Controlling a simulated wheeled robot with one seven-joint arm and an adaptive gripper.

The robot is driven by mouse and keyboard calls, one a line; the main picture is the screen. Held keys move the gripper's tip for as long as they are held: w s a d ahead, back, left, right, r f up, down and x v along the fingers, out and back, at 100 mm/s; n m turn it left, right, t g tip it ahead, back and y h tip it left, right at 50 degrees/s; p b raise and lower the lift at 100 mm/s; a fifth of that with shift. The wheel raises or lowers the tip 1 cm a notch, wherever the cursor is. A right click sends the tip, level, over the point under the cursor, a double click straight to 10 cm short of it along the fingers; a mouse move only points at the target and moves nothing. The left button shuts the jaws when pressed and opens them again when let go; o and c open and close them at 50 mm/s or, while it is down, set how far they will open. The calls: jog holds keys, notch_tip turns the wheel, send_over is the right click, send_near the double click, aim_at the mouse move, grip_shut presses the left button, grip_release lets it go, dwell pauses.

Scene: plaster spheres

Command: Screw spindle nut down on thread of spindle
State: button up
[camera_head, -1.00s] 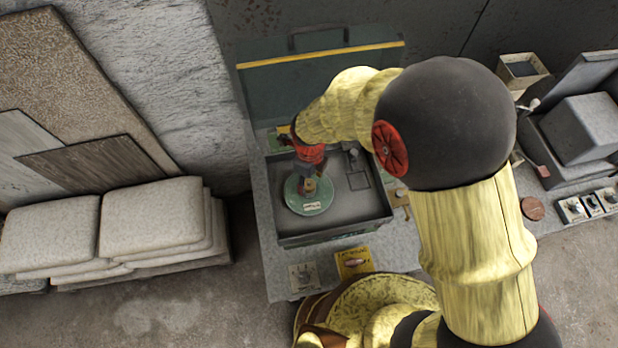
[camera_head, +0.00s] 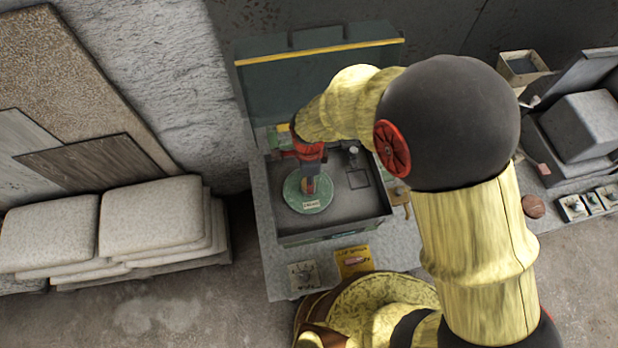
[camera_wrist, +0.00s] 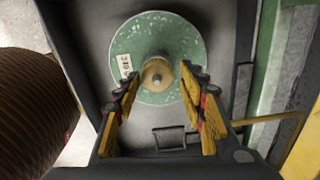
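A green speckled disc (camera_wrist: 125,45) with a small white label lies flat in an open dark case (camera_head: 365,212); it also shows in the head view (camera_head: 295,203). At its centre a round tan nut (camera_wrist: 157,74) shows end-on in the wrist view, with a small pin-like spindle tip in its middle. The thread is hidden from above. My gripper (camera_wrist: 160,80) is open, with one yellow-and-black finger on each side of the nut and visible gaps to it. In the head view my gripper (camera_head: 310,183) points down over the disc.
The case's raised lid (camera_head: 320,85) stands behind my wrist. A small upright fitting (camera_head: 353,153) and a square outline are on the case floor, right of the disc. Cards lie in front of the case. Stacked pale sacks (camera_head: 150,215) are at left, a grey machine (camera_head: 580,135) at right.

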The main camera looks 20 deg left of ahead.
jog(key=n, duration=1)
jog(key=shift+b, duration=0.3)
jog(key=shift+s, duration=0.2)
jog(key=shift+c, duration=1)
jog(key=c, duration=0.7)
jog(key=shift+c, duration=0.8)
